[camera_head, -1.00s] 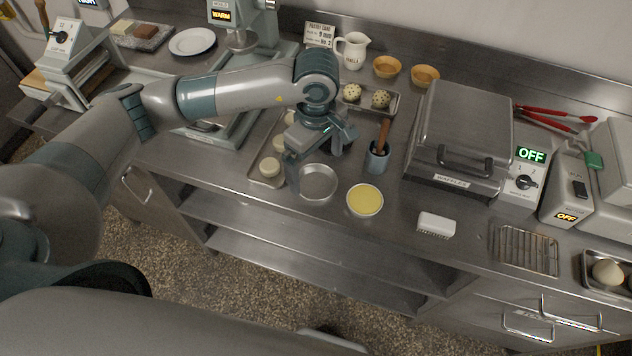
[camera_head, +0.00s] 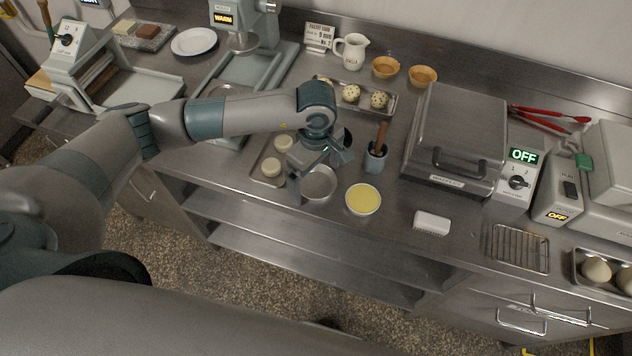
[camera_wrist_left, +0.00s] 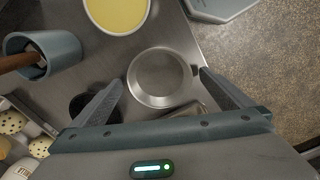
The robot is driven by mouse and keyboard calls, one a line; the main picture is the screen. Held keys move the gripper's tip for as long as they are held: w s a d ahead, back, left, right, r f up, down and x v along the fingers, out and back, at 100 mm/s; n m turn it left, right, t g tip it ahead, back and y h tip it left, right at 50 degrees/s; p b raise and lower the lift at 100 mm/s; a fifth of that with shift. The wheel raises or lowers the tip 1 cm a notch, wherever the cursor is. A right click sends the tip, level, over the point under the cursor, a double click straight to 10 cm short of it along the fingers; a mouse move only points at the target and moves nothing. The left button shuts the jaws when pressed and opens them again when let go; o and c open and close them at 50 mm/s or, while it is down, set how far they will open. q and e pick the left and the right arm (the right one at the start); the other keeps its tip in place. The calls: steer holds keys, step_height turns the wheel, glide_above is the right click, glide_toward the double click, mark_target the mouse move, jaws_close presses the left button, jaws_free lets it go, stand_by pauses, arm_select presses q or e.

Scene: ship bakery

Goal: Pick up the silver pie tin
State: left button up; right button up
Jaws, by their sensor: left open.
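The silver pie tin (camera_head: 319,184) is a round, shallow, empty metal dish on the steel counter near its front edge. In the left wrist view the pie tin (camera_wrist_left: 161,78) lies just beyond and between the spread fingers. My left gripper (camera_head: 318,181) is open and low over the tin, hiding part of its far side in the head view. In the wrist view the left gripper (camera_wrist_left: 160,92) has one finger on each side of the tin's near part; I cannot tell whether either touches the rim. My right gripper does not show.
A tin with yellow filling (camera_head: 363,200) sits close right of the silver tin. A blue-grey pot with a wooden handle (camera_head: 376,160) stands behind it. A tray of pale rounds (camera_head: 258,179) is close left. A white brush (camera_head: 432,222) lies farther right.

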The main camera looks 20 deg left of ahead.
mark_target(318, 188)
arm_select(q)
steer(key=c, duration=1.1)
steer(key=shift+r, duration=0.1)
steer(key=shift+w+r+b, duration=0.1)
steer(key=shift+r+b, duration=0.45)
steer(key=r, duration=0.1)
steer(key=r+b, duration=0.1)
steer(key=s+r+b, duration=0.1)
steer(key=shift+d, duration=0.35)
steer(key=shift+s+d+r+b, duration=0.65)
steer(key=shift+s+d+r, duration=0.4)
steer(key=shift+s, duration=0.45)
steer(key=shift+s+d+r+b, duration=0.7)
steer(key=shift+s+d+r, duration=0.2)
steer(key=shift+s+r, duration=0.45)
steer(key=shift+s+d+r+b, duration=0.65)
steer(key=shift+s+d+r, duration=0.35)
steer(key=shift+s, duration=0.6)
